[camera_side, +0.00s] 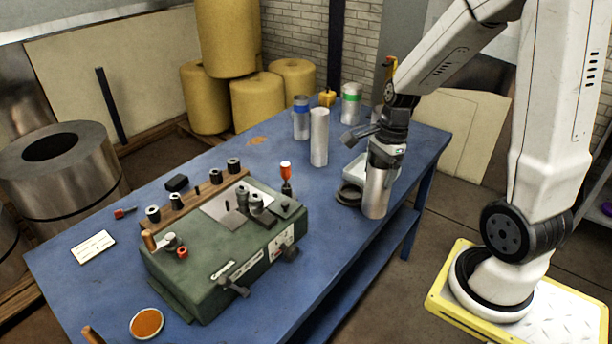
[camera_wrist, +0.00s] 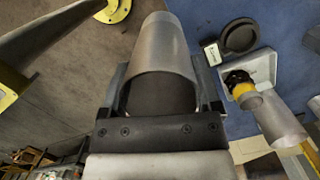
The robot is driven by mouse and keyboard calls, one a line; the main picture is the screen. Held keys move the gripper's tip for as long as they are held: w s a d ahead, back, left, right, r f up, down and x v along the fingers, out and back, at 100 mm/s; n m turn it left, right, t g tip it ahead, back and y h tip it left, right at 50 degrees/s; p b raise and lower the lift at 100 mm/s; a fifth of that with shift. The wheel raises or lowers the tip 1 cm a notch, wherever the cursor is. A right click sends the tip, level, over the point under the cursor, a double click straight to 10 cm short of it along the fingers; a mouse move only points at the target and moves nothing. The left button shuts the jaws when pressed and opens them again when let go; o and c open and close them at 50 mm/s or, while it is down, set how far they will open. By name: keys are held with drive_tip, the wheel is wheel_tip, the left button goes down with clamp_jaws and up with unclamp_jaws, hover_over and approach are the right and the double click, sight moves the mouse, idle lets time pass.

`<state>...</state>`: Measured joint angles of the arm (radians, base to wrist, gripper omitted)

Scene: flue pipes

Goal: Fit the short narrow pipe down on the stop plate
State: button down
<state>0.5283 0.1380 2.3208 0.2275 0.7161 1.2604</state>
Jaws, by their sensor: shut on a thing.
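My gripper (camera_side: 384,158) is shut on a plain grey metal pipe (camera_side: 377,193), held roughly upright with its lower part hanging below the jaws at the table's right edge. In the wrist view the jaws (camera_wrist: 163,85) flank the same pipe (camera_wrist: 165,48), and its open end faces the camera. I cannot tell from its look whether it is the short narrow one. A green bench machine (camera_side: 225,245) stands well to the left, with a pale flat metal plate (camera_side: 224,211) on top that may be the stop plate. My gripper is far from it.
A plain pipe (camera_side: 319,140), a blue-banded pipe (camera_side: 301,120) and a green-banded pipe (camera_side: 350,105) stand toward the back. Dark rings (camera_side: 348,196) and a white tray (camera_side: 358,170) lie beside the held pipe.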

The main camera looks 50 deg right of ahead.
drive_tip(key=w+a+r+n, duration=0.2)
drive_tip(key=w+r, duration=0.1)
drive_tip(key=w, duration=0.5)
drive_tip(key=w+a+r+n, duration=0.1)
drive_tip(key=w+a+r, duration=0.1)
drive_tip(key=w, duration=0.6)
drive_tip(key=w+a+r+n, duration=0.1)
drive_tip(key=w+a+r, duration=0.1)
drive_tip(key=w+a, duration=0.4)
drive_tip(key=w+a+r+n, duration=0.2)
drive_tip(key=w+a+r, duration=0.1)
drive_tip(key=w+a, duration=0.3)
drive_tip(key=shift+a+r+g, duration=0.25)
drive_tip(key=shift+r+g, duration=0.05)
drive_tip(key=shift+g, duration=0.1)
drive_tip(key=shift+f, duration=0.15)
drive_tip(key=shift+s+f, duration=0.1)
drive_tip(key=shift+f, duration=1.85)
drive_tip(key=shift+f, duration=3.2)
